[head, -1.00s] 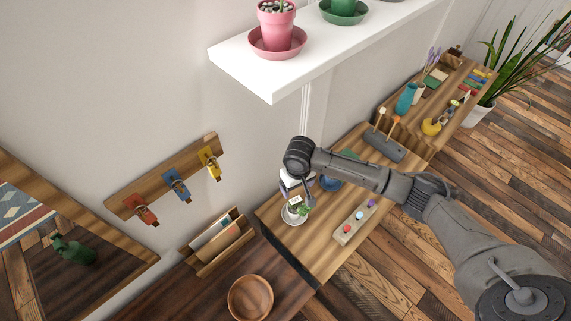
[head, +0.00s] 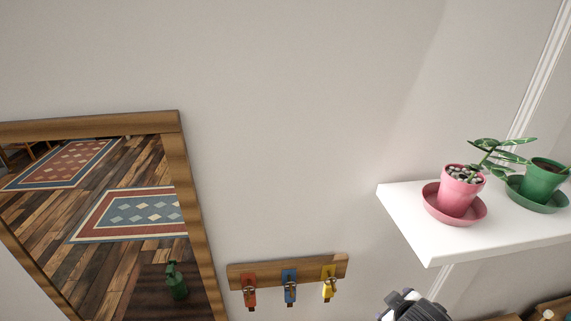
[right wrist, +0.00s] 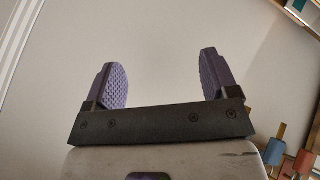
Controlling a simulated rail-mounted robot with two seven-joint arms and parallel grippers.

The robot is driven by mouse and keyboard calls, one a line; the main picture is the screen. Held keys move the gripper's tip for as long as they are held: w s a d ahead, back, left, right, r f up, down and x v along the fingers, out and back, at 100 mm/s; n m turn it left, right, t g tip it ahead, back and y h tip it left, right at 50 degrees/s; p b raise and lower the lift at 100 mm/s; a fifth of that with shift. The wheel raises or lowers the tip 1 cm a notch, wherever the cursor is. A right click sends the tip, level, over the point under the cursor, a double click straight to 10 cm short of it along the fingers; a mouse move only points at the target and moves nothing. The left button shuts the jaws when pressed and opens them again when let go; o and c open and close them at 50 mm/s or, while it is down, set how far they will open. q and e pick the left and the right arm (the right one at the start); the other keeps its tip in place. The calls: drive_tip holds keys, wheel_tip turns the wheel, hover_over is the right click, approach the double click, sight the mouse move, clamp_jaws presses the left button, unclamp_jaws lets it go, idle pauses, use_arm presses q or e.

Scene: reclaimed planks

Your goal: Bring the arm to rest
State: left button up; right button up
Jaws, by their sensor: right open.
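In the right wrist view my right gripper (right wrist: 160,85) is open, its two purple ribbed pads wide apart with nothing between them. The wall shows behind them. In the head view only a dark and light part of my arm (head: 413,306) shows at the bottom edge, right of the key rack (head: 290,269). The right fingertips cannot be made out there. My left gripper is in neither view.
The rack carries red, blue and yellow hooks with keys. A white shelf (head: 440,245) at right holds a pink pot (head: 460,190) and a green pot (head: 544,178) on saucers. A wood-framed mirror (head: 178,150) hangs at left.

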drive_tip(key=s+a+m+t+y, duration=0.15)
drive_tip(key=s+a, duration=0.25)
drive_tip(key=s, duration=0.4)
drive_tip(key=s+f+m+g, duration=0.1)
drive_tip(key=s+f+g, duration=0.1)
drive_tip(key=s+f, duration=0.45)
drive_tip(key=s+f+m+g, duration=0.1)
drive_tip(key=s+f+g, duration=0.15)
drive_tip(key=s, duration=0.75)
drive_tip(key=s+f+m+g, duration=0.1)
drive_tip(key=s+f, duration=0.4)
drive_tip(key=s, duration=0.3)
wheel_tip(320, 180, up, 21)
drive_tip(key=p, duration=2.1)
drive_tip(key=shift+w+a+f+p, duration=0.15)
drive_tip(key=shift+w+a+p, duration=0.1)
drive_tip(key=shift+a+p, duration=0.2)
drive_tip(key=shift+s, duration=0.1)
